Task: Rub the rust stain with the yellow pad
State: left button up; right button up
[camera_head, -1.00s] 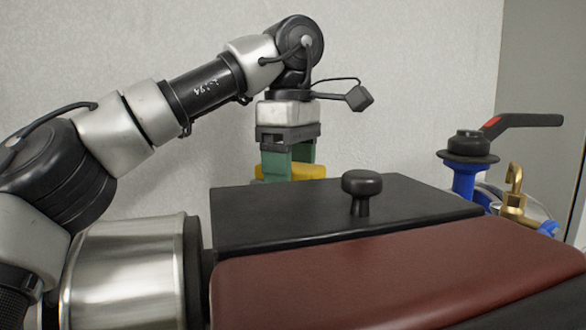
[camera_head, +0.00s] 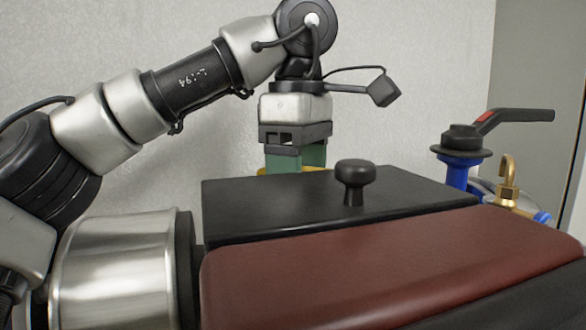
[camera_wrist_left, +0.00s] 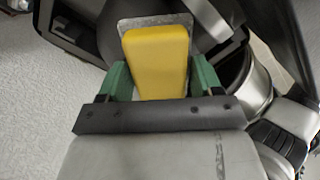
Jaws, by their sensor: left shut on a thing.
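My left gripper (camera_head: 296,158) has green fingers. It is shut on the yellow pad and points down near the pale wall, behind a black surface with a knob. In the head view only thin slivers of the yellow pad (camera_head: 262,171) show beside the fingers. In the left wrist view the pad (camera_wrist_left: 158,58) sits between both green fingers. A mottled grey patch (camera_wrist_left: 150,20) shows around the pad's far end, but I cannot tell whether they touch. I see no rust stain in either view. My right gripper is not in view.
The black surface (camera_head: 280,205) with its round knob (camera_head: 355,172) and a dark red padded surface (camera_head: 390,265) fill the foreground. At the right stand a blue valve (camera_head: 460,173) with a black lever and a brass fitting (camera_head: 507,180). The wall (camera_head: 400,50) is bare.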

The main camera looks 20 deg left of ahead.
pick_arm(q)
jog(key=shift+s+d, duration=0.75)
jog(key=shift+s, duration=0.25)
jog(key=shift+w+a+f+p, duration=0.15)
jog(key=shift+w+a, duration=0.4)
jog(key=shift+w, duration=0.25)
jog(key=shift+w+a+f+p, duration=0.1)
jog(key=shift+w+a+p, duration=0.05)
jog(key=shift+w+a, duration=0.9)
jog(key=shift+w, duration=0.25)
jog(key=shift+w+a, duration=0.35)
jog(key=shift+w, duration=0.3)
jog(key=shift+w+a, duration=0.4)
jog(key=shift+w, duration=0.25)
jog(key=shift+r, duration=0.1)
